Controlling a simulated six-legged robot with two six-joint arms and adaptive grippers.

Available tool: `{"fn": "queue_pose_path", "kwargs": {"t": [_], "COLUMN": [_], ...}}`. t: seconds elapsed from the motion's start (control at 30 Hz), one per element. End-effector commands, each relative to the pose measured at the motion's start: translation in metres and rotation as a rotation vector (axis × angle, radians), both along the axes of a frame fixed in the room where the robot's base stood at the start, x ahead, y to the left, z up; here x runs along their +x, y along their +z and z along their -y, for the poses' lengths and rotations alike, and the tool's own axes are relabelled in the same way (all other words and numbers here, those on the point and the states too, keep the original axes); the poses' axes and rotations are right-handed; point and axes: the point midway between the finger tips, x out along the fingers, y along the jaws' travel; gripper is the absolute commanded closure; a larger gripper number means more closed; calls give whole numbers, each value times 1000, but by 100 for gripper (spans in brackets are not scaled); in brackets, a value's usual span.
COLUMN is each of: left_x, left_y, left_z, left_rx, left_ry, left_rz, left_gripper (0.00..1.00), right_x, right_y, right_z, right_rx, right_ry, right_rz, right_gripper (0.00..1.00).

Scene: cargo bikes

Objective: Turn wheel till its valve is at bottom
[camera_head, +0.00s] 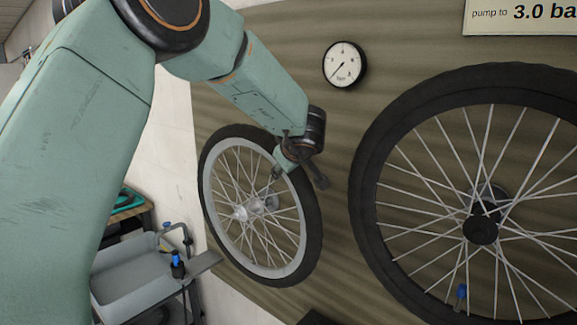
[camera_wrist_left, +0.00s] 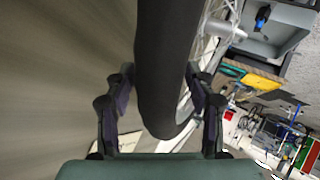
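The wheel with a silver rim (camera_head: 282,270) and black tyre hangs upright by the wall, left of centre in the head view. My left gripper (camera_head: 297,170) is at its upper right edge. In the left wrist view the tyre (camera_wrist_left: 165,70) runs between the two fingers of my left gripper (camera_wrist_left: 160,85). One finger is on the wall side and one on the spoke side. The fingers look open, with a narrow gap beside the tyre on the wall side. I cannot make out a valve on this wheel. My right gripper is not in view.
A larger black-rimmed wheel (camera_head: 362,160) stands at the right, with a blue-capped valve (camera_head: 461,292) low on it. A round gauge (camera_head: 345,64) and a sign (camera_head: 520,15) are on the wall. A grey tray (camera_head: 130,283) with a blue-topped item (camera_head: 177,262) stands lower left.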

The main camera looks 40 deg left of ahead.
Motion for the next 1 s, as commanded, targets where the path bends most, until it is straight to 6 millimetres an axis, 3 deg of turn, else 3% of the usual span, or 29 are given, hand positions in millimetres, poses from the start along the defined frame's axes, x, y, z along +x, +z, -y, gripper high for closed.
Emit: {"fn": "queue_pose_path", "kwargs": {"t": [0.43,1.0], "left_x": [-5,-64], "left_y": [7,63], "left_z": [6,63], "left_rx": [1,1], "left_ry": [-1,-1], "left_rz": [2,2], "left_gripper": [40,40], "right_x": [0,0], "right_y": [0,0], "right_z": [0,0], "right_rx": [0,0], "right_ry": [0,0], "right_rz": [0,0], "right_gripper": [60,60]}}
